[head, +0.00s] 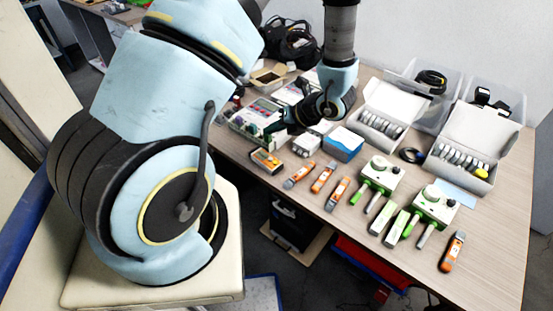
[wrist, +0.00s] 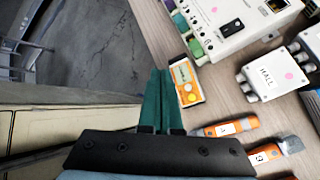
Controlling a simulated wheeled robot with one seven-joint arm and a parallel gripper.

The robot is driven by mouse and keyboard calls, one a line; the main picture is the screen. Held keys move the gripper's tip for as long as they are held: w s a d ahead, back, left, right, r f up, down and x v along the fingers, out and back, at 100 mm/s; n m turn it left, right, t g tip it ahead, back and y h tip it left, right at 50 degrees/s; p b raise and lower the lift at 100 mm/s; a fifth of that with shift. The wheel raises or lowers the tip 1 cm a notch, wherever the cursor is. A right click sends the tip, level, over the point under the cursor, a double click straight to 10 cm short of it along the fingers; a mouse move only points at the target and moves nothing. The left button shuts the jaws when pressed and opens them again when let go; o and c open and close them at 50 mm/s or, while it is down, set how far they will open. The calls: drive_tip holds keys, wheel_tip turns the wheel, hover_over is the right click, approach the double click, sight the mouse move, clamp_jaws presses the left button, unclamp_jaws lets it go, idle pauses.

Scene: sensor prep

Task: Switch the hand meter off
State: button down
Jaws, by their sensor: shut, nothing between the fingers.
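The hand meter is most likely the small orange device with a pale face (head: 266,160), lying on the table near its front left edge. In the wrist view the meter (wrist: 187,84) shows a small greenish screen and round orange marks on its face. Its switch position is too small to read. My gripper (head: 272,130) is over the table behind the meter in the head view. In the wrist view its two teal fingers (wrist: 160,72) are together and empty, with their tips just left of the meter. I cannot tell whether they touch it.
A white unit with coloured terminals (wrist: 228,22) stands beside the meter. A white box marked HALL (wrist: 273,76) and orange, grey-tipped tools (wrist: 228,127) lie to the right. Green-and-white devices (head: 380,172) and open cartons (head: 468,140) stand farther right. The table edge is close to the meter.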

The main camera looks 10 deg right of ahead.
sight(273, 162)
drive_tip(key=shift+d+f, duration=0.1)
drive_tip(key=shift+f, duration=0.05)
wheel_tip(273, 162, down, 9)
drive_tip(key=b, duration=0.7)
drive_tip(key=shift+r, duration=0.2)
drive_tip(key=shift+f, duration=0.1)
idle(1.8)
drive_tip(key=shift+f+b, duration=0.3)
drive_tip(key=shift+f+b, duration=0.35)
drive_tip(key=shift+f, duration=0.05)
idle(0.6)
drive_tip(key=shift+r, duration=0.15)
drive_tip(key=shift+r+p, duration=0.65)
drive_tip(key=shift+r, duration=0.05)
